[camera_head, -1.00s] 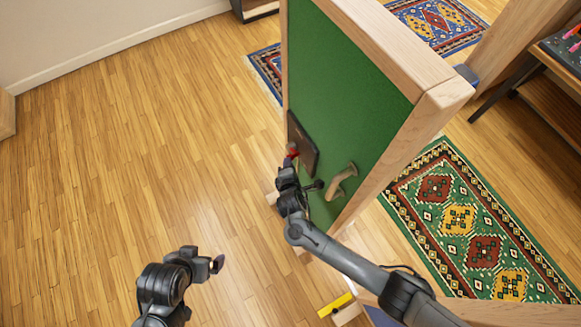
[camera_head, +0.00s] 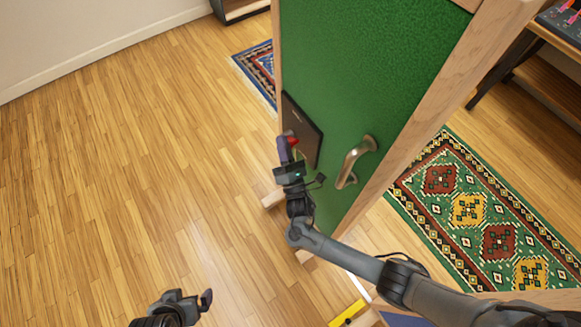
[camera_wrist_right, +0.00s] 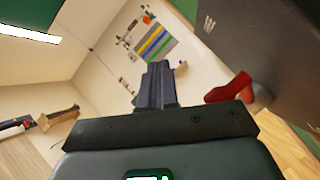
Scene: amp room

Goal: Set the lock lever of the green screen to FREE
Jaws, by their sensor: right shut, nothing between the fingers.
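The green screen (camera_head: 370,60) is a green panel in a pale wood frame. A dark plate (camera_head: 302,118) is fixed low on its face, and a red lever (camera_head: 292,141) sticks out from it. The lever also shows in the right wrist view (camera_wrist_right: 232,90), right of my fingers. My right gripper (camera_head: 284,150) is shut and empty, just left of the lever; I cannot tell if they touch. The lettering on the plate (camera_wrist_right: 270,40) is not readable. My left gripper (camera_head: 192,300) is open and empty over the floor at the bottom, partly cut off.
A metal handle (camera_head: 355,162) juts from the screen right of the plate, close to my right wrist. A wooden foot (camera_head: 272,199) sticks out under the screen. A green patterned rug (camera_head: 485,215) lies to the right. The wooden floor (camera_head: 120,170) at left is clear.

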